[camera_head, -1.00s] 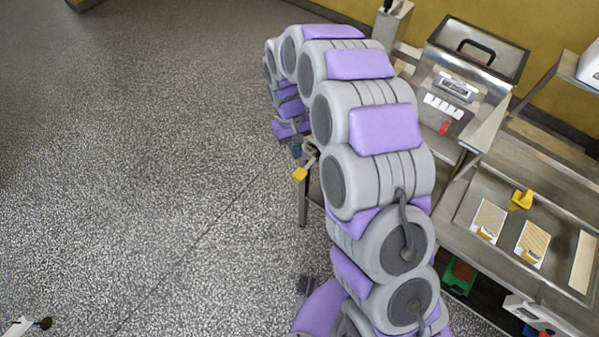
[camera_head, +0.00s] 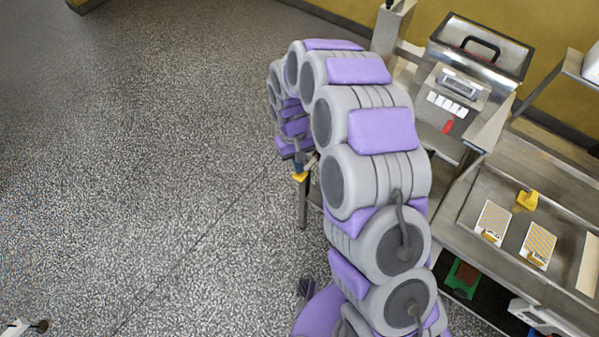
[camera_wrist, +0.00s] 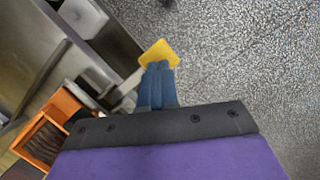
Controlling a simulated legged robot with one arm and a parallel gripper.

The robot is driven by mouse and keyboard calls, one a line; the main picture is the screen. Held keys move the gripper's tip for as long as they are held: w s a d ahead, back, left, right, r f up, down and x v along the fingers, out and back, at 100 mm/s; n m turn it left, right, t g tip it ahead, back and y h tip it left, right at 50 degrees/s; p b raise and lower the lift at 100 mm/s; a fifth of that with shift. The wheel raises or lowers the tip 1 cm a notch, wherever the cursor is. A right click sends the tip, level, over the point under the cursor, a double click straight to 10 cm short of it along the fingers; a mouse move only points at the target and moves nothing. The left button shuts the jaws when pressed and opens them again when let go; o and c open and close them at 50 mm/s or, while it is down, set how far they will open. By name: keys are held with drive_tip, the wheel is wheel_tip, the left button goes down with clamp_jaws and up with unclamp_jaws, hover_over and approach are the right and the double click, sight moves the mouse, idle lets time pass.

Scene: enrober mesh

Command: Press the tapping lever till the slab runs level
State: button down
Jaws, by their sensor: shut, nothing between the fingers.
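The lever's yellow pad (camera_head: 299,177) sticks out at the left edge of the steel equipment, partly hidden by my arm. In the wrist view the yellow pad (camera_wrist: 159,51) lies right at the tips of my blue fingers. My gripper (camera_wrist: 157,66) is shut, its fingers side by side with nothing between them. In the head view my gripper (camera_head: 300,160) is just above the pad. It overlaps the pad, but I cannot tell whether it touches. An orange frame (camera_wrist: 70,103) with a brown ribbed inside shows at lower left of the wrist view; I cannot make out a slab there.
A steel machine (camera_head: 440,98) with a display and a red button stands at the back right. The speckled floor (camera_head: 130,170) on the left is mostly clear.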

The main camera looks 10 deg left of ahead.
wheel_tip(320, 180, down, 2)
drive_tip(key=shift+w+a+r+p, duration=0.2)
drive_tip(key=shift+w+a+r, duration=0.05)
drive_tip(key=shift+w+a, duration=0.3)
drive_tip(key=shift+w+a+r+p, duration=0.15)
drive_tip(key=shift+w+a+r, duration=0.2)
drive_tip(key=shift+w, duration=0.3)
drive_tip(key=p+v, duration=0.2)
drive_tip(key=v, duration=1.5)
